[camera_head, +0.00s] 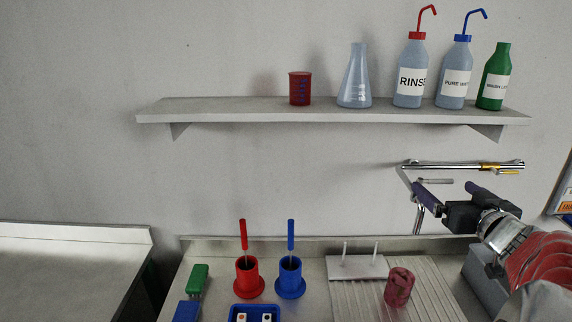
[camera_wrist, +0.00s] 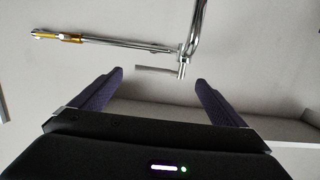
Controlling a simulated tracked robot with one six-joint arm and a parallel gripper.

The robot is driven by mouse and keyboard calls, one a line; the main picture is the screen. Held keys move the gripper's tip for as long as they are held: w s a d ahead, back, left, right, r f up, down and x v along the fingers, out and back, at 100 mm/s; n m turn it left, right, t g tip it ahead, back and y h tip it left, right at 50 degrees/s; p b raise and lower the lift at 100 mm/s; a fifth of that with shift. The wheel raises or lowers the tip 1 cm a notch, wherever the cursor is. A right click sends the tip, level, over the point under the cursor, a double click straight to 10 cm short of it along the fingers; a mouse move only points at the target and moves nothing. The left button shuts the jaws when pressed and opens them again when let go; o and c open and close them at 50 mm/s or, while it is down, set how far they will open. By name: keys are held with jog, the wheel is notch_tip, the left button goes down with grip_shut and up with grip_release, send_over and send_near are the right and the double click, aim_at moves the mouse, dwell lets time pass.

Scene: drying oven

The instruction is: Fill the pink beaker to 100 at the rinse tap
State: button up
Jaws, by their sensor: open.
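The pink beaker (camera_head: 398,287) stands on the ribbed drainboard at the lower right of the head view. The rinse tap (camera_head: 460,165) is a chrome pipe on the wall with a yellow band and a down-turned spout. It shows in the wrist view (camera_wrist: 187,52) too, with a short lever (camera_wrist: 153,70) beside the spout. My gripper (camera_head: 445,186) is open and empty, with purple fingers, up at the tap and above the beaker. In the wrist view my gripper (camera_wrist: 160,76) faces the lever, which appears between the fingertips; contact cannot be told. The beaker's marks are unreadable.
A pegged rack (camera_head: 357,267) stands behind the beaker. Red (camera_head: 246,281) and blue (camera_head: 290,281) holders with sticks stand left. The wall shelf (camera_head: 250,113) bears a red beaker (camera_head: 300,89), a flask (camera_head: 355,85) and several bottles.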

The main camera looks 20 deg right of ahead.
aim_at(436, 181)
jog(key=shift+x, duration=3)
jog(key=shift+c, duration=0.7)
jog(key=c, duration=1)
jog(key=shift+s+a+r+m+g+h, duration=0.15)
jog(key=shift+m+g+h, duration=0.15)
jog(key=shift+m+h, duration=0.65)
jog(key=shift+s+m+g+h, duration=0.25)
jog(key=shift+m+g+h, duration=0.3)
jog(key=shift+h, duration=0.5)
jog(key=shift+s+a+g, duration=0.1)
jog(key=shift+g, duration=0.15)
dwell(1.0)
